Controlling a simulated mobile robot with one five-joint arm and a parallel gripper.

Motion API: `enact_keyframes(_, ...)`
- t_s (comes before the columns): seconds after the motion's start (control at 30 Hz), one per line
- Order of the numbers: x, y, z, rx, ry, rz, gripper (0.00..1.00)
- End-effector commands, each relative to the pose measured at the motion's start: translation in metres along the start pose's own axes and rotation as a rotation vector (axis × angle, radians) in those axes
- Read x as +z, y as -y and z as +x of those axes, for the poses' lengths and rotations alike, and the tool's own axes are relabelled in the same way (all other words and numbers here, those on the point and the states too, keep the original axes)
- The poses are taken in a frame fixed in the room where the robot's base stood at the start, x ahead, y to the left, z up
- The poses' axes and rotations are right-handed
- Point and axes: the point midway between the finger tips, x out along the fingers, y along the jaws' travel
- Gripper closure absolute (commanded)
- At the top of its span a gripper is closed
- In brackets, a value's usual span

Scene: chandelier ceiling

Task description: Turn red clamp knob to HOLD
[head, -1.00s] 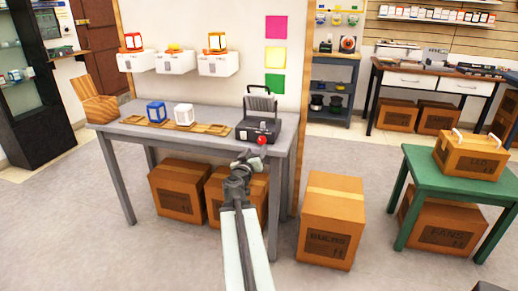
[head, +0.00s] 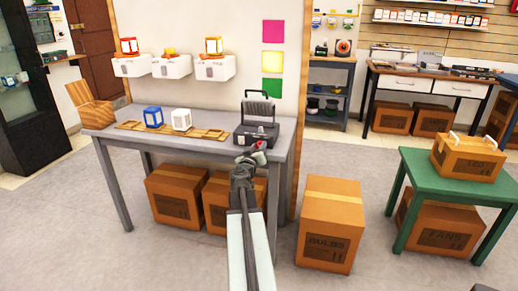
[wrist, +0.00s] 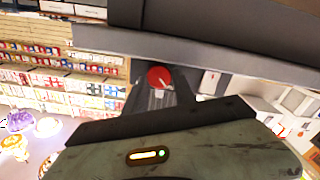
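The red clamp knob (head: 260,145) is on the near side of a dark grey clamp device (head: 246,135), which stands at the right end of the grey table. My gripper (head: 254,156) is at the table's front edge, close in front of the knob and partly covering it. In the wrist view the round red knob (wrist: 158,77) shows a pale mark and lies between my two dark fingers (wrist: 159,84), with a gap visible at the right. The fingers look open. Contact with the knob and any HOLD lettering cannot be made out.
The grey table (head: 210,155) also holds a wooden tray (head: 130,125) with a blue-framed block (head: 153,116) and a white block (head: 181,119). Cardboard boxes stand below and right, including one marked BULBS (head: 330,235). A green table (head: 425,180) is farther right.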

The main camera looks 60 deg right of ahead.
Motion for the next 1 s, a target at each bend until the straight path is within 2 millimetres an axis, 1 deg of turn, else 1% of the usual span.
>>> enact_keyframes(0.03,0.0019,-0.0048,-0.0033,0.008,0.003,0.000,1.00)
enact_keyframes(0.27,0.0018,-0.0051,0.0014,0.007,0.002,0.030,1.00)
enact_keyframes(0.47,0.0018,-0.0063,0.0023,0.008,0.002,0.129,1.00)
enact_keyframes(1.0,0.0032,-0.0099,0.0028,0.011,0.000,0.618,1.00)
